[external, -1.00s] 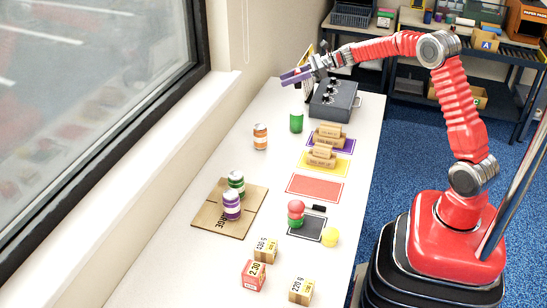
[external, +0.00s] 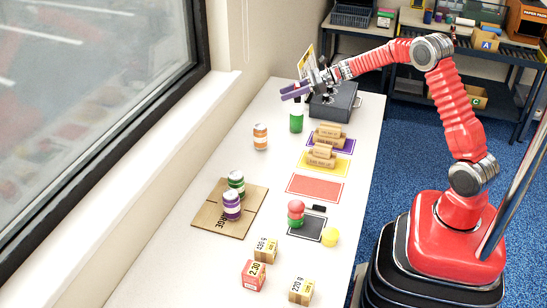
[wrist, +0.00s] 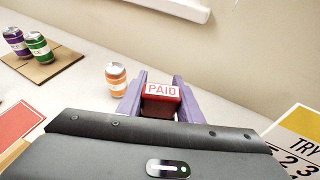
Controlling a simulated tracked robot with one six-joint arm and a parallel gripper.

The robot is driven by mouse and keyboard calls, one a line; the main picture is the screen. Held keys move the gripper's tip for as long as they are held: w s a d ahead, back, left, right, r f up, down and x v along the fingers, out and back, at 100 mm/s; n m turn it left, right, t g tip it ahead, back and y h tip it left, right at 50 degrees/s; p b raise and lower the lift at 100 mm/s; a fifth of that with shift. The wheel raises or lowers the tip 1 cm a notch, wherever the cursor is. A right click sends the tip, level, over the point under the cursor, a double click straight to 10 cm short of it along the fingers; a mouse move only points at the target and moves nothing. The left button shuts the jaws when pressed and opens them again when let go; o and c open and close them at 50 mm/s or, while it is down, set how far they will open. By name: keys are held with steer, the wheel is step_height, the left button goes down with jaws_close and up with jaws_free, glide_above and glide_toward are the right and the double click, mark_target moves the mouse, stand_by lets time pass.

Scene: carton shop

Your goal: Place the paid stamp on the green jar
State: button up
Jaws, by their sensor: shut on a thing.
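My gripper (wrist: 160,94) is shut on the red paid stamp (wrist: 161,91), whose white label reads PAID. The jar stands upright on the white table beside the grey box. I cannot tell whether the stamp touches its top. The jar is hidden in the wrist view, behind the stamp and gripper.
An orange can (external: 260,137) stands left of the jar. The grey box with knobs (external: 334,104) is close on its right. Green and purple cans stand on a cardboard sheet (external: 209,205). Coloured mats and price blocks lie nearer the front.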

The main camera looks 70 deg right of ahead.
steer(key=shift+f, duration=1.85)
steer(key=shift+f, duration=0.1)
steer(key=o, duration=1)
steer(key=shift+o, duration=0.2)
steer(key=shift+s+d+r, duration=0.2)
steer(key=shift+s+r, duration=0.15)
steer(key=shift+s, duration=0.15)
steer(key=v, duration=1)
steer(key=shift+s+d, duration=0.2)
steer(key=shift+s, duration=0.2)
steer(key=shift+r, duration=0.15)
